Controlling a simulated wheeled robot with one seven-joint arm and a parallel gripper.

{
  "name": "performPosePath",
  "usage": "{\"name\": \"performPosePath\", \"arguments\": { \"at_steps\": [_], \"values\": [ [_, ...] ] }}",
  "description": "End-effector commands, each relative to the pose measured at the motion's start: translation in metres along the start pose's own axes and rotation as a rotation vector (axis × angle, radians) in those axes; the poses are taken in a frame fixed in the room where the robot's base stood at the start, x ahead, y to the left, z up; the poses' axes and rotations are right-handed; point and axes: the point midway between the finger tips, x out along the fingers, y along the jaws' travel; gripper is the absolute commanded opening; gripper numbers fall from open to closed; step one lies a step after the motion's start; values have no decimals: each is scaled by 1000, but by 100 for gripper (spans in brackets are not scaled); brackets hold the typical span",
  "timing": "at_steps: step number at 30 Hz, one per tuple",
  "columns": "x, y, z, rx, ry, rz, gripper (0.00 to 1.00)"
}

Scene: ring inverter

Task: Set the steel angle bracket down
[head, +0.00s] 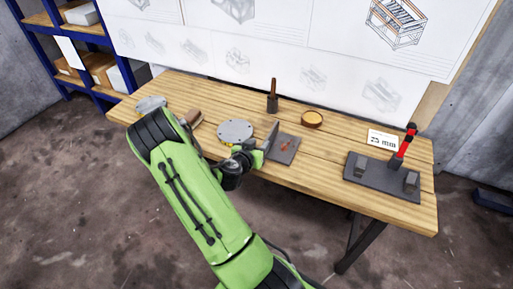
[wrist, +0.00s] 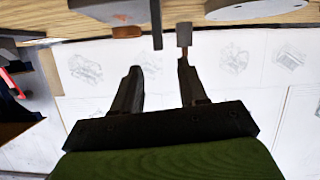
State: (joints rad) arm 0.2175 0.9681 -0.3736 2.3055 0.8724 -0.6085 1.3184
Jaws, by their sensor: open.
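The steel angle bracket (head: 270,137) appears as a thin grey upright plate in the head view, at the left edge of a dark flat plate (head: 285,148) on the wooden bench. I cannot tell whether the two are one piece. My gripper (head: 252,150) is just left of the upright plate. In the wrist view, my gripper (wrist: 158,65) has its two fingers spread with nothing between them. The thin dark upright (wrist: 156,25) shows beyond the fingertips, apart from them. Small orange marks (head: 286,145) lie on the flat plate.
A round grey disc (head: 235,131) lies left of the bracket on the bench (head: 330,179). A wooden-handled tool (head: 273,96) stands behind, with a round amber dish (head: 312,119) beside it. A dark fixture with a red-handled clamp (head: 404,146) and a "75 mm" card (head: 383,140) are at right.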

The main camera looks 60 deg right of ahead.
Motion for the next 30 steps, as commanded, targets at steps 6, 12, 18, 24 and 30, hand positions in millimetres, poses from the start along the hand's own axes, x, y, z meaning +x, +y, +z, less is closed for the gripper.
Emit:
{"name": "performPosePath", "arguments": {
  "at_steps": [6,12,18,24,30],
  "values": [
    [-26,0,0,1,0,0,42],
    [-29,0,-3,12,-7,4,42],
    [-77,-9,-17,70,-191,10,42],
    [-181,-32,-24,-28,-507,-209,42],
    [-321,-23,-36,-365,-661,-667,42]
  ]
}}
